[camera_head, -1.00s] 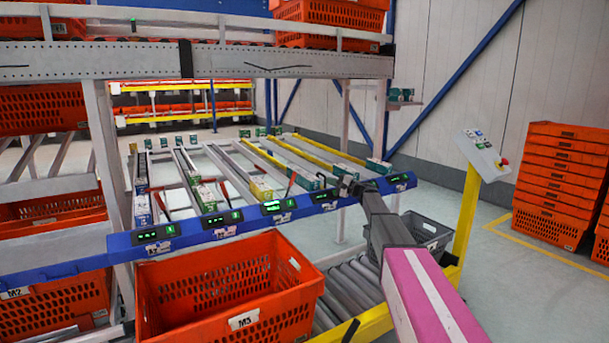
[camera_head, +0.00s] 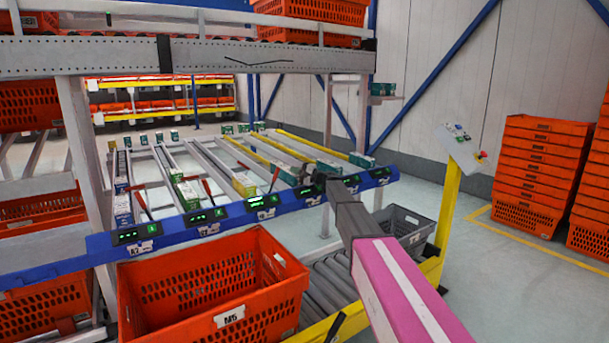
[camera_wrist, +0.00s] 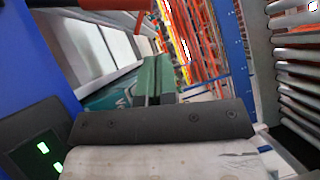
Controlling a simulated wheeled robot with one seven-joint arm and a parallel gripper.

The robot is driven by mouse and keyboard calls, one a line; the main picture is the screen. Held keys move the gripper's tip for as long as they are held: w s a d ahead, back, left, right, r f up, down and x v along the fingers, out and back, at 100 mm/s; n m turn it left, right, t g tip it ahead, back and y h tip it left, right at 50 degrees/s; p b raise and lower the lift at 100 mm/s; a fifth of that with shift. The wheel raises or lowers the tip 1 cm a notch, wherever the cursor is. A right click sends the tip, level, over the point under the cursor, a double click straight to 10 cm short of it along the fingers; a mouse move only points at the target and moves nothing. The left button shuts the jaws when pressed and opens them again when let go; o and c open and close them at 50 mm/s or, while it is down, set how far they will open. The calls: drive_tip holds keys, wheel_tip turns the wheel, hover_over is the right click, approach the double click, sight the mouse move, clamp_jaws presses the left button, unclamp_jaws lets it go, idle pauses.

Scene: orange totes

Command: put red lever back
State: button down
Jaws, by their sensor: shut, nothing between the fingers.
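Several thin red levers stand at the front ends of the rack lanes in the head view. The nearest to my gripper is a red lever (camera_head: 274,179) left of it; another red lever (camera_head: 207,189) stands further left. My gripper (camera_head: 309,180) is at the right part of the blue front rail, small and partly hidden by my arm. In the wrist view my gripper (camera_wrist: 152,78) has its fingers together and empty. A red bar (camera_wrist: 141,22), apparently a lever, shows above the fingers, apart from them. I cannot tell which lever it is.
The blue rail (camera_head: 70,258) carries green-lit displays. An orange tote (camera_head: 232,318) sits in front of it on a roller conveyor (camera_head: 325,282). A grey tote (camera_head: 405,226) and a yellow post (camera_head: 447,215) stand right of my arm. Stacked orange totes (camera_head: 540,170) stand far right.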

drive_tip(key=shift+s+a+r, duration=0.15)
drive_tip(key=shift+s+a, duration=0.1)
drive_tip(key=shift+a, duration=0.4)
drive_tip(key=shift+s+a+r, duration=0.2)
drive_tip(key=shift+s+a, duration=0.05)
drive_tip(key=shift+a, duration=0.35)
drive_tip(key=shift+s+a+r, duration=0.15)
drive_tip(key=shift+s+a, duration=0.1)
drive_tip(key=shift+a, duration=0.4)
drive_tip(key=shift+s+a+r, duration=0.1)
drive_tip(key=s+a+r+n+g+h, duration=0.1)
drive_tip(key=s+a+r+n+h, duration=0.1)
drive_tip(key=s+a+n, duration=0.3)
drive_tip(key=shift+s+a+r+n+h, duration=0.4)
drive_tip(key=shift+a+h, duration=0.5)
drive_tip(key=shift+a, duration=0.8)
drive_tip(key=shift+s+a, duration=0.1)
